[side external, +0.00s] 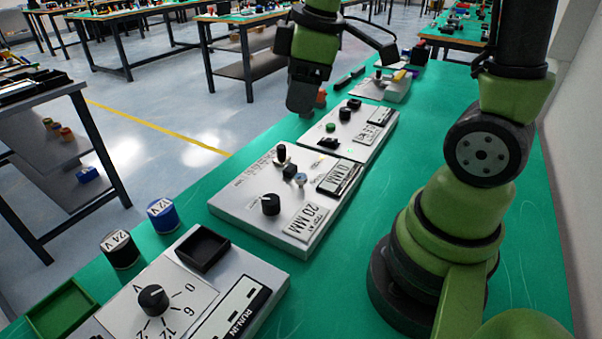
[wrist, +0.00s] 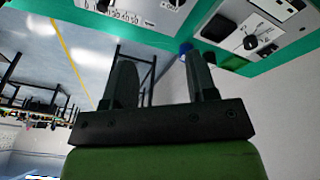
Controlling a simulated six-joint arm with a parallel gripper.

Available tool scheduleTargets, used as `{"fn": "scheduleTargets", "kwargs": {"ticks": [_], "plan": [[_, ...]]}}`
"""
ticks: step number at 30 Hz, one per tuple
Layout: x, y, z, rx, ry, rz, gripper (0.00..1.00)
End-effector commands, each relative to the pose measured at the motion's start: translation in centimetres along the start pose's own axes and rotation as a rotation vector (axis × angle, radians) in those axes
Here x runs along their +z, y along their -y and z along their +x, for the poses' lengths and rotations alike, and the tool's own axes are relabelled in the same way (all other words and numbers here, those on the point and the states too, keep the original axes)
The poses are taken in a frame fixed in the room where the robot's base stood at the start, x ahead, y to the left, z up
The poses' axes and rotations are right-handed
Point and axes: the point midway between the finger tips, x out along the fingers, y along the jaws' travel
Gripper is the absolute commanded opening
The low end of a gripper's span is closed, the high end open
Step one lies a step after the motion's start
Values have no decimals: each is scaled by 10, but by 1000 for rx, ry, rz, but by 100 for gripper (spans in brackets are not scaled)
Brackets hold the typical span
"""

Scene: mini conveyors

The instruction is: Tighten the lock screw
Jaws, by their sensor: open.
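The grey panel (side external: 235,207) in the middle of the green bench carries a large black knob (side external: 270,204), a small black knob (side external: 281,153), a black block (side external: 289,171) and a small silver screw-like part (side external: 300,179). Its labels read "0 MM" and "20 MM". I cannot tell for certain which part is the lock screw. My gripper (side external: 301,108) is above and beyond this panel, apart from it, near the bench's left edge. In the wrist view my gripper (wrist: 162,78) has its two fingers spread, with nothing between them.
A second panel (side external: 345,133) with a green button lies behind. A nearer panel (side external: 260,268) has a dial and an empty black tray (side external: 203,249). Black (side external: 120,249) and blue (side external: 162,215) cylinders, labelled 24 V and 12 V, stand by the left edge, near a green tray (side external: 66,310).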

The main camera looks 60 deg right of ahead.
Motion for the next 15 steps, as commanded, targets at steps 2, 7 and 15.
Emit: {"fn": "scheduleTargets", "kwargs": {"ticks": [2,7,15], "plan": [[3,-15,29,-40,70,-154,52],[15,-36,78,-127,151,-450,52],[26,-44,111,-191,179,-628,52]]}}
